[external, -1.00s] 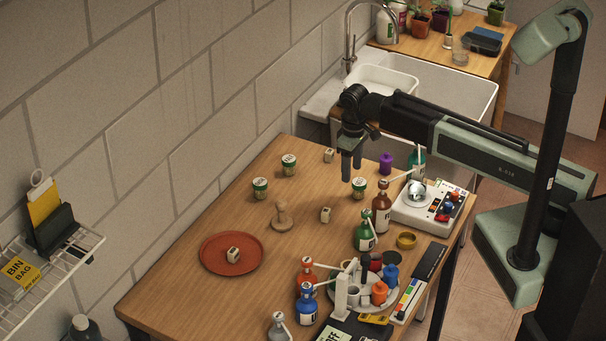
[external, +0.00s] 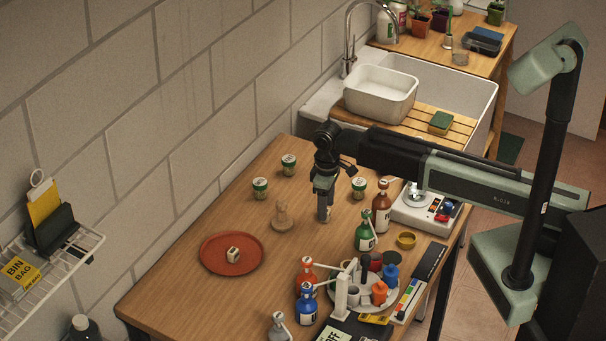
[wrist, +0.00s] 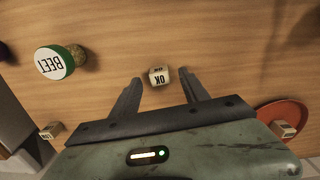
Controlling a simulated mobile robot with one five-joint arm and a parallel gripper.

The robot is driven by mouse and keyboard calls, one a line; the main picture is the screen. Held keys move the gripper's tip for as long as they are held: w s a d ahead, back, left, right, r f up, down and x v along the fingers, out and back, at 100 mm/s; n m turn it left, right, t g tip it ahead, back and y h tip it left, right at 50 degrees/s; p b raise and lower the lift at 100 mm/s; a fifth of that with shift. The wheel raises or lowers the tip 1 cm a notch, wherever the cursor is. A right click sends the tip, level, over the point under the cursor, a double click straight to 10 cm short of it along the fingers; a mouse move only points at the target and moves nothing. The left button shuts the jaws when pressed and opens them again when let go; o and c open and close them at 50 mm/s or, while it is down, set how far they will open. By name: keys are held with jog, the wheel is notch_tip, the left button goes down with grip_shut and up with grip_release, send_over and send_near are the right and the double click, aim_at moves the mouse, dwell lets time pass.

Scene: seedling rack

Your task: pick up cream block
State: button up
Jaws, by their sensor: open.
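A small cream block (wrist: 159,76) marked OK sits on the wooden table between and just ahead of my fingertips in the wrist view. My gripper (wrist: 158,90) is open around that spot, with nothing held. In the external view my gripper (external: 325,214) points down low over the middle of the table and hides most or all of this block. A second cream block (external: 233,255) lies on the red plate (external: 215,266); it also shows at the right of the wrist view (wrist: 283,129). A third cream block (wrist: 50,130) is at the left of the wrist view.
A wooden stamp (external: 282,215) stands left of my gripper. A green-lidded jar (external: 359,187) and a brown bottle (external: 381,208) stand close on the right. A green bottle (external: 365,233) and a cup carousel (external: 372,301) are nearer the front. The table's left front is clear.

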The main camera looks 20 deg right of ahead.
notch_tip(320, 180, down, 3)
jog(key=shift+r+b, duration=0.1)
jog(key=shift+b, duration=0.6)
jog(key=shift+r, duration=0.2)
grip_shut()
jog(key=shift+p, duration=0.3)
notch_tip(320, 180, up, 10)
jog(key=p, duration=0.9)
jog(key=shift+p, duration=0.4)
